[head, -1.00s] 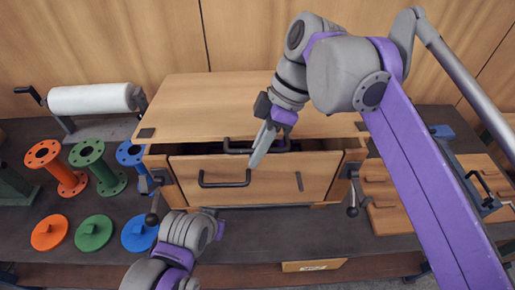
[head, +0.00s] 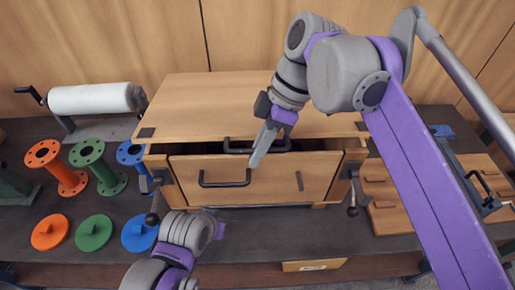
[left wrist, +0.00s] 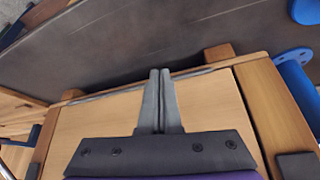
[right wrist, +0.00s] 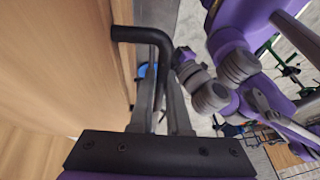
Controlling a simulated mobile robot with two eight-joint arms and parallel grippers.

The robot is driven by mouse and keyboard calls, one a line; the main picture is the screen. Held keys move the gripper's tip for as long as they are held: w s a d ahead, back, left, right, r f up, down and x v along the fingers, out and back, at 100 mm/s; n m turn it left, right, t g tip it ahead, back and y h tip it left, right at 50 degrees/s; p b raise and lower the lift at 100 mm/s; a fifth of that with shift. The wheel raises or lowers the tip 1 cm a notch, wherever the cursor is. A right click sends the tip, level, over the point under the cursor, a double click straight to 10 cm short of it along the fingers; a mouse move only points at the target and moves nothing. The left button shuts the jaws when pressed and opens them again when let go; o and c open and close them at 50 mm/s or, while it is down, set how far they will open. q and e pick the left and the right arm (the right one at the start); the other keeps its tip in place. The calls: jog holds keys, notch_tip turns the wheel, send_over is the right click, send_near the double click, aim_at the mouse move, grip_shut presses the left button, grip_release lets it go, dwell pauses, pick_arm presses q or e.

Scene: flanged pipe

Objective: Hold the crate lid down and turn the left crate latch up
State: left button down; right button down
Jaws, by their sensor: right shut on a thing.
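The wooden crate (head: 335,165) stands on the bench with its lid (head: 240,100) on top; a dark gap shows under the lid's front edge. My right gripper (head: 261,150) is at the lid's front edge, shut on the black lid handle (right wrist: 145,35). The left crate latch (head: 152,218) hangs down at the crate's front left corner, its ball end low. My left gripper (left wrist: 159,75) has its fingers together and empty over a wooden panel in the left wrist view. In the head view its fingers are mostly hidden behind my left wrist, close to the left latch.
The right crate latch (head: 352,210) hangs at the crate's right corner. A second black handle (head: 225,182) is on the crate's front. Orange (head: 57,168), green (head: 98,168) and blue (head: 130,153) flanged pipes stand left, with discs before them. A white roll (head: 92,98) stands behind.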

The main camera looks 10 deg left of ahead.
aim_at(155, 202)
dwell(0.4)
